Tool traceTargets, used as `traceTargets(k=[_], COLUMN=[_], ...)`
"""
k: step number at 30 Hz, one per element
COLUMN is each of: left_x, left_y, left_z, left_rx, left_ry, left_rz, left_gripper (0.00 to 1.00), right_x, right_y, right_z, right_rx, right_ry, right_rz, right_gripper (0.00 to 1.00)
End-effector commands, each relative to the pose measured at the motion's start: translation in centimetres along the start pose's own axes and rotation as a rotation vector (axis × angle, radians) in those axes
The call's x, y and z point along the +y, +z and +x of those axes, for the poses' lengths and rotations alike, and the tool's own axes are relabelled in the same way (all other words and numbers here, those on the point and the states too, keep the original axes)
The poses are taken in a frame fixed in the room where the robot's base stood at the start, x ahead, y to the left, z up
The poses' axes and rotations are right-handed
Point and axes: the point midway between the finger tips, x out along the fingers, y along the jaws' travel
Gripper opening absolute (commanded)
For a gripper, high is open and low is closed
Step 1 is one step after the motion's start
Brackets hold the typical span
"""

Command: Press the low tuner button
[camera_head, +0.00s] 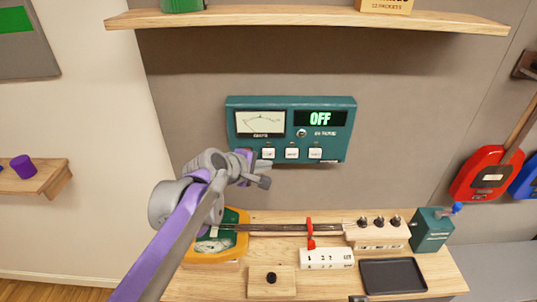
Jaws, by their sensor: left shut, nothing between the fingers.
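A reddish part at the box's lower left is mostly hidden by my gripper. My left gripper (265,173) is shut and empty, just below the left white button; I cannot tell whether it touches the box. My right gripper is out of view.
A shelf (300,18) runs above. Red guitar (486,175) hangs at right.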

Motion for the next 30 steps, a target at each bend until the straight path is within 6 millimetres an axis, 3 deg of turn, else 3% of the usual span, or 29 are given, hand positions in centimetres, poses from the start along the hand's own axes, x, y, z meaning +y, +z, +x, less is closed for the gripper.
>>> traceTargets(k=[7, 30], left_x=[0.67, 0.67], left_y=[-0.67, -0.68], left_z=[0.90, 0.94], left_rx=[0.000, 0.000], left_ry=[0.000, 0.000], left_rz=[0.000, 0.000], left_gripper=[0.00, 0.00], right_x=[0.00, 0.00], right_y=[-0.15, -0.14], right_z=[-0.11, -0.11], right_rx=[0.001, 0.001], right_ry=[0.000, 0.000], right_rz=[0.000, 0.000], right_gripper=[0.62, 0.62])
